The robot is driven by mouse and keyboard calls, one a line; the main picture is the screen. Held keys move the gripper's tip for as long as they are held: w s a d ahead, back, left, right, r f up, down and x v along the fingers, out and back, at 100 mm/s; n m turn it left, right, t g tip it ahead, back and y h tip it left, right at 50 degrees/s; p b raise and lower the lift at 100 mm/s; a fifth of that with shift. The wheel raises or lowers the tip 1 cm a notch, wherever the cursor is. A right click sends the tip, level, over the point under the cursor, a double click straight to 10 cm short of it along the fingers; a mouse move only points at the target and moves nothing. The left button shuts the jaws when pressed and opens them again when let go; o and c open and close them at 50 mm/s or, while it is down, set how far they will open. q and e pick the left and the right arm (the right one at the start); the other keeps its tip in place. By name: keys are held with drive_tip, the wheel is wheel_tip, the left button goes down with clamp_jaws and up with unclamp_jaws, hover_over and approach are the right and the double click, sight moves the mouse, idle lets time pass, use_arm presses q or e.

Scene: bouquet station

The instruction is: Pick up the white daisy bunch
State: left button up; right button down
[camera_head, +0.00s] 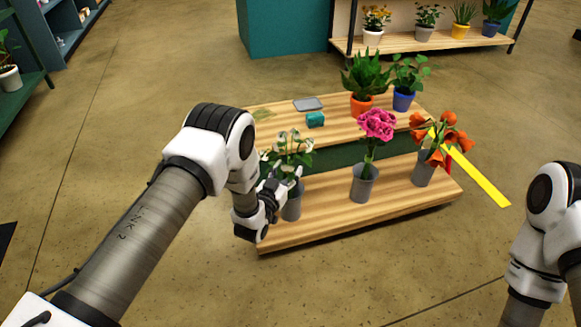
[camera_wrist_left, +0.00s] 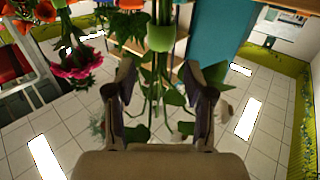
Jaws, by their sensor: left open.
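The white daisy bunch (camera_head: 288,150) stands upright in a grey bucket (camera_head: 292,207) at the left end of the lower wooden shelf. My left gripper (camera_head: 284,184) is at the bunch, just above the bucket's rim. In the left wrist view its two fingers (camera_wrist_left: 163,76) are open, with green stems (camera_wrist_left: 154,92) and leaves showing between them. I cannot tell whether a finger touches the stems. A green band (camera_wrist_left: 161,38) shows on the stems beyond the fingertips. The white blooms are not clear in the wrist view. My right gripper is out of view.
A pink bunch (camera_head: 377,125) and an orange bunch (camera_head: 436,135) stand in grey buckets to the right; a yellow strip (camera_head: 480,180) juts out there. The upper shelf (camera_head: 345,128) holds two potted plants, a teal block (camera_head: 315,119) and a grey tray (camera_head: 308,104).

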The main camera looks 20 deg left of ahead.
use_arm(q)
drive_tip(key=shift+w+d+f, duration=0.1)
drive_tip(key=shift+w, duration=0.5)
drive_tip(key=shift+w+d+f, duration=0.1)
drive_tip(key=shift+w, duration=0.5)
drive_tip(key=shift+r, duration=0.1)
clamp_jaws()
drive_tip(key=shift+r, duration=0.2)
